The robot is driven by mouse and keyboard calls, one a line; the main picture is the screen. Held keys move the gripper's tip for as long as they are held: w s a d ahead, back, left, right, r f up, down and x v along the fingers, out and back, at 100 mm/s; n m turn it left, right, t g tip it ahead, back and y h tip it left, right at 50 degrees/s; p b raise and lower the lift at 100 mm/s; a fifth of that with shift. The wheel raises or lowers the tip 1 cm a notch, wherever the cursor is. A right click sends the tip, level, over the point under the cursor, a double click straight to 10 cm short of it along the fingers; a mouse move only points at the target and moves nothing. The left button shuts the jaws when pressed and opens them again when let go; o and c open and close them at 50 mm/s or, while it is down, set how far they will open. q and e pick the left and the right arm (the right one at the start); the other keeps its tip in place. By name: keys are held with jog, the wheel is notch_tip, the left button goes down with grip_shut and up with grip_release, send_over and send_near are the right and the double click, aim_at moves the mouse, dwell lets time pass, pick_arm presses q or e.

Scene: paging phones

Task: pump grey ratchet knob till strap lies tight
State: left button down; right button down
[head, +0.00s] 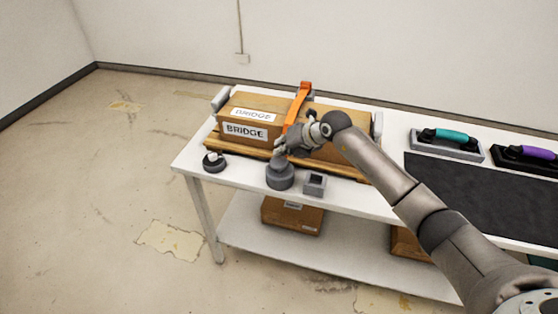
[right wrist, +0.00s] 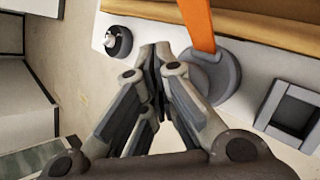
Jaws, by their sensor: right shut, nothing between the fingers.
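The grey ratchet knob (head: 280,178) is a round grey piece at the table's front edge; it also shows in the right wrist view (right wrist: 226,84). An orange strap (head: 297,108) runs over a brown box (head: 270,104) labelled BRIDGE, and in the right wrist view the strap (right wrist: 197,22) comes down to the knob. My right gripper (head: 280,148) is shut and empty, just above the knob in the head view. In the right wrist view its fingertips (right wrist: 155,52) are left of the knob; I cannot tell whether they touch it. My left gripper is out of view.
A dark round knob with a white top (head: 214,164) stands to the left, and a grey square holder (head: 314,184) to the right. Teal (head: 448,136) and purple (head: 536,152) handled pieces lie farther right beside a black mat (head: 450,190). Boxes sit on the lower shelf (head: 270,240).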

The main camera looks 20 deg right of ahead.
aim_at(281, 159)
jog(key=shift+f, duration=0.1)
jog(key=shift+f, duration=0.35)
jog(key=shift+s+f+b, duration=0.1)
jog(key=shift+f+b, duration=0.9)
jog(key=shift+f, duration=0.25)
dwell(1.1)
jog(key=shift+r, duration=0.1)
jog(key=shift+r+p, duration=1.25)
jog(key=shift+r, duration=0.3)
jog(key=shift+r, duration=0.1)
notch_tip(281, 159, up, 5)
jog(key=p, duration=0.4)
